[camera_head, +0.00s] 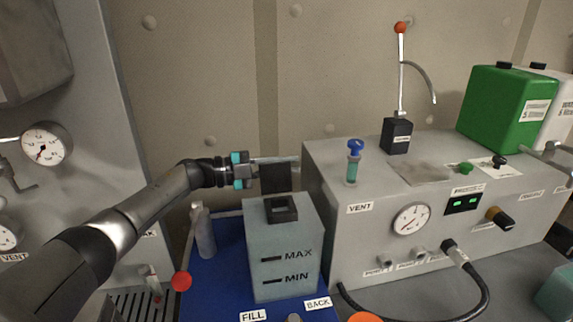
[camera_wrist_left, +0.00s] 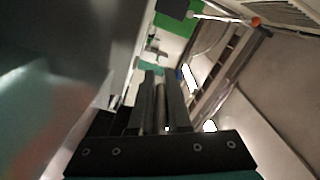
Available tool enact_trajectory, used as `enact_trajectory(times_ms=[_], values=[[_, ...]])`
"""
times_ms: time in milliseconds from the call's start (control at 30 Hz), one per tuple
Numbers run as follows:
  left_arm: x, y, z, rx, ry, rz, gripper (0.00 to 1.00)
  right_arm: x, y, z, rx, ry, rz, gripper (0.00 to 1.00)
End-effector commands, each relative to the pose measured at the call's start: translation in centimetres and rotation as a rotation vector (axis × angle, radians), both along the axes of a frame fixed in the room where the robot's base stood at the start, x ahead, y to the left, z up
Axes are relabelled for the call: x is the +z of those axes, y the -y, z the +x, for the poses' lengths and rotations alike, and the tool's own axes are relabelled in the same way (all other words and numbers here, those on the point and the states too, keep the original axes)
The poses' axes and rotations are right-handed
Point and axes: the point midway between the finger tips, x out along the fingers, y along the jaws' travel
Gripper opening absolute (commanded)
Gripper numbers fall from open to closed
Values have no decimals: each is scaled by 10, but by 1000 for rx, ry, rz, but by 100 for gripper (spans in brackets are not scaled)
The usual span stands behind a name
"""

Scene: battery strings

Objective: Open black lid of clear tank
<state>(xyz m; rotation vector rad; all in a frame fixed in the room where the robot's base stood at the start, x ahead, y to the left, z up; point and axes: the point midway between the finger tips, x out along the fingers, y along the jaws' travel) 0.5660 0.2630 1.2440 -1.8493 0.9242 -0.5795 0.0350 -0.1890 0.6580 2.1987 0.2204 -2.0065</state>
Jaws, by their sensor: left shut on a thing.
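The clear tank (camera_head: 283,250) is a pale, see-through box with MAX and MIN marks, standing on the blue base. Its top has a dark square opening (camera_head: 281,209) with a raised black rim. The black lid (camera_head: 275,178) stands roughly upright behind the opening, swung up from it. My left gripper (camera_head: 280,161) comes in from the left and is shut at the lid's upper edge. In the left wrist view, the dark fingers of my left gripper (camera_wrist_left: 160,100) are close together, and the lid is hard to make out. My right gripper is not seen.
A grey console (camera_head: 374,213) with a gauge, knob and cable stands close on the right of the tank. A red-tipped lever (camera_head: 181,281) and a grey cylinder (camera_head: 204,233) stand left of it. A green canister (camera_head: 507,107) sits on the console's right.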

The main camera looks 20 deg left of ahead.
Motion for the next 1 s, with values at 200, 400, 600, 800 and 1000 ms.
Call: enact_trajectory(times_ms=[200,400,600,800,1000], values=[[4,-1,1,2,2,-9,0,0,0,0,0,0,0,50],[5,-1,1,2,3,-9,17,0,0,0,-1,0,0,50],[3,-1,1,2,2,-6,39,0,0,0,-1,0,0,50],[2,-1,1,2,0,-5,44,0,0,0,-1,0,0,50],[0,-7,-4,3,-1,-3,44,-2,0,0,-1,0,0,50]])
